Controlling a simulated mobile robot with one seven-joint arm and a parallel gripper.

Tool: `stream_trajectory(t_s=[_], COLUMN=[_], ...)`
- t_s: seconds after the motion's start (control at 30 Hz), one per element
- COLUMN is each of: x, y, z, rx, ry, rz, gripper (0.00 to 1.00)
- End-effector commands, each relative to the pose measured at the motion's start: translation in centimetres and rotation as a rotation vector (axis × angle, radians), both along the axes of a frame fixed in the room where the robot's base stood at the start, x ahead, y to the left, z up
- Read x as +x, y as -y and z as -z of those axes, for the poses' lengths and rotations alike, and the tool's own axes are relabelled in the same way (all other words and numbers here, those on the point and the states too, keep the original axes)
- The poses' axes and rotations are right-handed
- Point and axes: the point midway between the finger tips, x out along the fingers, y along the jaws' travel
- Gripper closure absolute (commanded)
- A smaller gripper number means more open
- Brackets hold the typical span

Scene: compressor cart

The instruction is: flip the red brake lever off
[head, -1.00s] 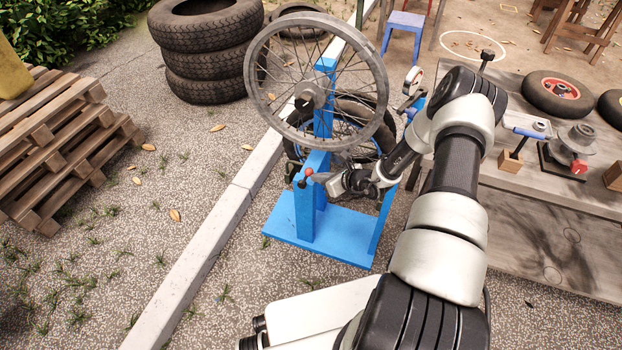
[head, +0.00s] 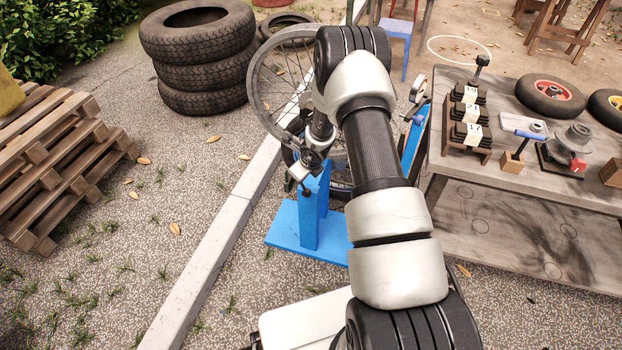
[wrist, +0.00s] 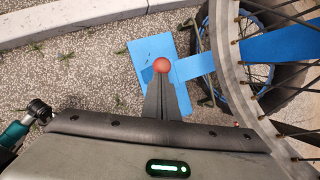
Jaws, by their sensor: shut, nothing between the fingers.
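The red ball of the brake lever (wrist: 161,65) shows in the wrist view right at the tips of my gripper (wrist: 164,82). The gripper is shut and empty; I cannot tell whether it touches the ball. The lever's arm is hidden behind the fingers. In the head view my gripper (head: 303,174) is at the upper part of the blue stand (head: 309,220), just above a small dark knob (head: 306,191). The red ball cannot be made out there. The spoked wheel (head: 257,88) is mounted on the stand, partly hidden by my arm, and its rim (wrist: 229,60) is close right of the fingers.
A workbench (head: 470,178) with weights (head: 471,115), a blue-handled tool (head: 522,126) and small wheels (head: 550,96) stands at right. Stacked tyres (head: 199,55) and pallets (head: 55,165) are at left. A kerb (head: 225,225) runs left of the stand.

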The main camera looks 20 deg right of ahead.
Motion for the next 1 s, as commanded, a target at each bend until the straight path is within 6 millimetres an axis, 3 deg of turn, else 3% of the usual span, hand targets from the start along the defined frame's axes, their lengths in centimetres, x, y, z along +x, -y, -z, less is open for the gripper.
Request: stream_trajectory(t_s=[0.23, 0.4, 1.0], x=[1.3, 1.8, 2.3], y=[-1.9, -2.5, -3.2], z=[0.1, 0.3, 0.6], rx=[-0.13, -0.127, -0.125], ry=[-0.099, -0.096, -0.094], rz=[0.001, 0.001, 0.0], gripper=[1.0, 1.0, 1.0])
